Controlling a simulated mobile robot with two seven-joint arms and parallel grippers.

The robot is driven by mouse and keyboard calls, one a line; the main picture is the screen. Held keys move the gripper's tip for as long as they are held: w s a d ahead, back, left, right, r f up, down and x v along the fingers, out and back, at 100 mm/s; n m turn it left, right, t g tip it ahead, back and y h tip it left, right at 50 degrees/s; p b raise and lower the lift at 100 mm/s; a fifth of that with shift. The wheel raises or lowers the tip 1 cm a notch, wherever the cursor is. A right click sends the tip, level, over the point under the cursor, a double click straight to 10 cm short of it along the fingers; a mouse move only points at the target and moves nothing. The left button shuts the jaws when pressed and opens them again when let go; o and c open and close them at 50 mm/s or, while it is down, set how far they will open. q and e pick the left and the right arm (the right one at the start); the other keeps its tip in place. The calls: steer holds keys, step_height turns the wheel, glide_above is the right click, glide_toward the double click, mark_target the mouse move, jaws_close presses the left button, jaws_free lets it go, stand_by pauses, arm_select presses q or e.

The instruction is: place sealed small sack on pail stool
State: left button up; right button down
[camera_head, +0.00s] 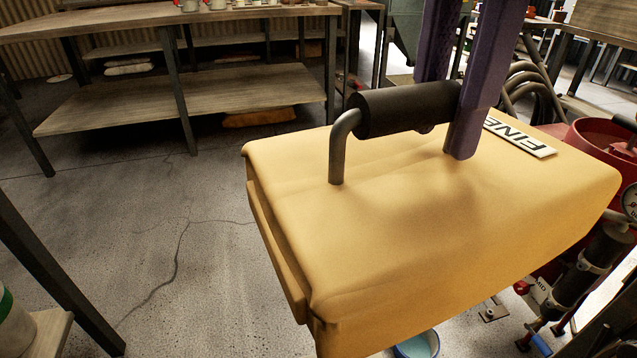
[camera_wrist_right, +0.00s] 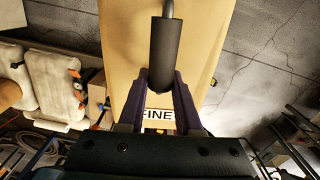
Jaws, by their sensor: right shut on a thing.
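The small sack (camera_head: 400,220) is a tan, box-shaped bag with a folded edge, a FINE label (camera_head: 520,137) and a black tubular handle (camera_head: 405,108) on a bent metal bar. It fills the middle and right of the head view, and its tan side (camera_wrist_right: 125,45) shows in the wrist view. My right gripper (camera_head: 443,140) has its purple fingers shut around the handle; they also flank it in the wrist view (camera_wrist_right: 161,80). The sack hangs close to the head camera, hiding the floor behind it. I cannot clearly identify the pail stool. My left gripper is not in view.
A wooden workbench (camera_head: 200,90) with a lower shelf stands at the back left. A red pot (camera_head: 600,140) with hoses and a gauge is at the right. A blue-rimmed vessel (camera_head: 418,345) shows below the sack. A wooden top (camera_head: 50,335) carries a white container (camera_head: 15,325). The left-centre floor is clear.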

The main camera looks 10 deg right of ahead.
steer(key=a+f+m+b, duration=0.2)
steer(key=f+m+b, duration=0.8)
steer(key=f+b, duration=1.1)
steer(key=w+a+f+m+b, duration=0.1)
steer(key=f+m+b, duration=0.8)
steer(key=f+b, duration=1.1)
step_height(320, 180, down, 16)
steer(key=shift+w+a+r+m+b, duration=0.1)
steer(key=shift+w+a+m+b, duration=0.05)
steer(key=shift+a+m+b, duration=0.3)
steer(key=c, duration=1.1)
jaws_free()
steer(key=shift+f, duration=0.25)
steer(key=o, duration=0.5)
steer(key=shift+d, duration=0.1)
steer(key=shift+r, duration=0.1)
